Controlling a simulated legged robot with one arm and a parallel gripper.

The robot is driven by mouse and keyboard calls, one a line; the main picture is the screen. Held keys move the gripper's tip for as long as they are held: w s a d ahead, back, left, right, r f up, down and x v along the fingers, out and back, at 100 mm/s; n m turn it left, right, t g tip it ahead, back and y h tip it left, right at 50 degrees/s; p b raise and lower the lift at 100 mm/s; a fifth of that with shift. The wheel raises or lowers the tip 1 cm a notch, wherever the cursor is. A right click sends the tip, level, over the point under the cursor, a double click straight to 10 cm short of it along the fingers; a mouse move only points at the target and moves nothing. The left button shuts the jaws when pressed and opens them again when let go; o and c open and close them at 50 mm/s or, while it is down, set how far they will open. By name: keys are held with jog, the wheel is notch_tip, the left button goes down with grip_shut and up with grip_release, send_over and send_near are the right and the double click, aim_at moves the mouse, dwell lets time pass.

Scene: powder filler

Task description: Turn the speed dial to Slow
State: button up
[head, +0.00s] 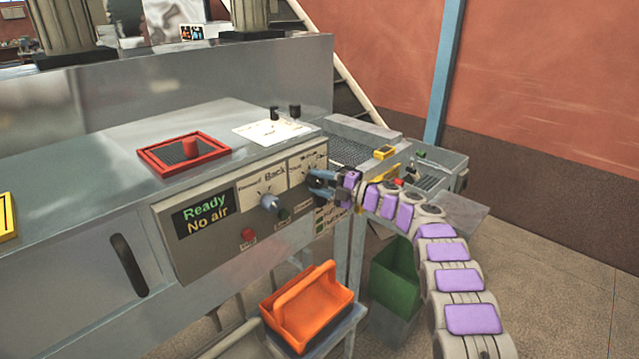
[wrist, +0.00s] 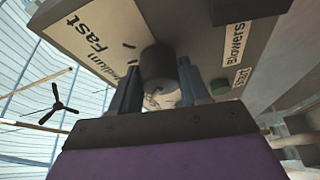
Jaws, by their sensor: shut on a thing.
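The speed dial (wrist: 158,66) is a dark round knob on the control panel, between my two fingers in the wrist view. The printed words "Fast" and "Medium" show beside it; "Slow" is not readable. My gripper (head: 321,183) reaches the panel from the right in the head view and covers most of the dial there. In the wrist view my gripper (wrist: 157,88) is shut on the dial, one finger on each side. Which word the dial points to cannot be told.
A second dial (head: 270,203), near the word "Back", sits left of my gripper. A display (head: 204,216) reads "Ready" and "No air". A red button (head: 247,235) is lower on the panel. An orange caddy (head: 307,308) and a green bin (head: 394,272) stand below.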

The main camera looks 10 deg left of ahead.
jog(key=shift+f, duration=0.25)
jog(key=o, duration=1)
jog(key=shift+w, duration=0.1)
jog(key=shift+r, duration=0.1)
jog(key=p+v, duration=0.1)
jog(key=v, duration=1.6)
jog(key=shift+d+p, duration=0.3)
